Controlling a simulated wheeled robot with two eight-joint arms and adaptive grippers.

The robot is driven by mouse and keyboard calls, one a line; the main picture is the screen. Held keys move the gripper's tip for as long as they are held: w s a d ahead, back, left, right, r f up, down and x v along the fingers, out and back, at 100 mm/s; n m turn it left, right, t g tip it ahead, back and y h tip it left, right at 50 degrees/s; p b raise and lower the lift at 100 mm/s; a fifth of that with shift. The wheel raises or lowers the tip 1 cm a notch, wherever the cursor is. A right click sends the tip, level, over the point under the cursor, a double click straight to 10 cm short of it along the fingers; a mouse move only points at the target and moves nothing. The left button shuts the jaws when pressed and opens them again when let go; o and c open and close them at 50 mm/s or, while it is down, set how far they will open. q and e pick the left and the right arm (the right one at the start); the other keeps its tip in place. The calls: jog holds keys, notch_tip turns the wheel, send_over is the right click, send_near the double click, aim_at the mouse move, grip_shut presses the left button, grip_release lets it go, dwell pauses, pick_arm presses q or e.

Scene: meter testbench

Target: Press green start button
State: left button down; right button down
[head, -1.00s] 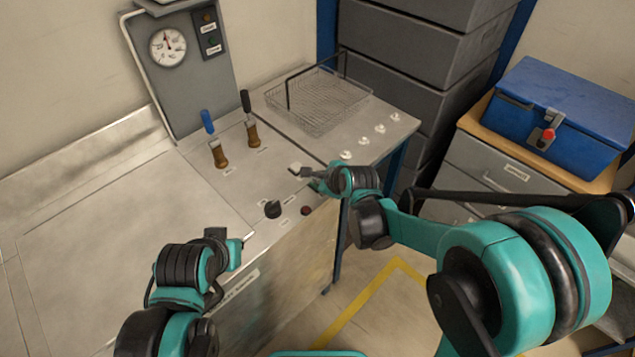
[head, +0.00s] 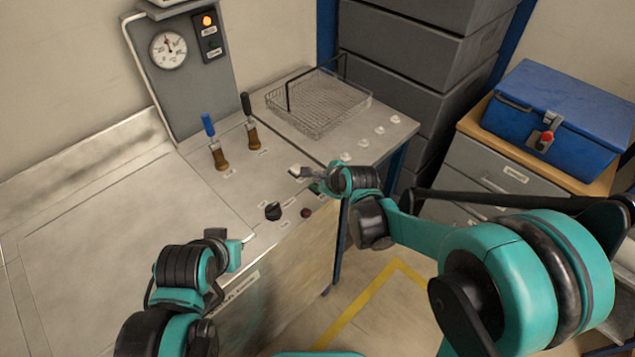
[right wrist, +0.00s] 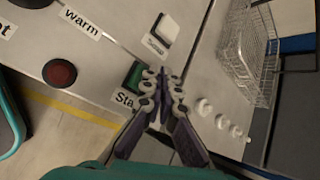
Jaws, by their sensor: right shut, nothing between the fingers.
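The green start button (right wrist: 133,76) sits on the bench panel beside a label that reads "Sta" before my gripper covers the rest. In the head view only a sliver of green (head: 315,188) shows beside my right gripper (head: 316,177). My right gripper (right wrist: 163,78) is shut and empty, its fingertips over the button's right edge in the right wrist view. I cannot tell whether they touch it. My left gripper (head: 243,239) is over the front left part of the bench; its finger state is unclear.
A white rocker switch (right wrist: 162,33) and a red button (right wrist: 60,73) flank the green one. A black knob (head: 272,211), two levers (head: 217,147), several white knobs and a wire basket (head: 318,100) stand on the bench. An orange lamp (head: 207,20) glows on the gauge panel.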

jog(key=shift+r, duration=0.25)
notch_tip(320, 180, up, 5)
jog(key=p, duration=0.4)
jog(key=shift+f, duration=0.1)
dwell(0.3)
jog(key=shift+d, duration=0.1)
dwell(0.4)
jog(key=s+d+r+n+h, duration=0.2)
jog(key=s+d+n, duration=0.6)
jog(key=s+n, duration=0.2)
jog(key=s+d+r+n+g+h, duration=0.1)
jog(key=s+d+r+n+h, duration=0.1)
jog(key=s+d+n, duration=0.7)
jog(key=s+n, duration=0.2)
jog(key=s, duration=0.3)
jog(key=shift+d+r+n, duration=0.15)
jog(key=shift+r+n, duration=0.1)
jog(key=shift+n, duration=0.05)
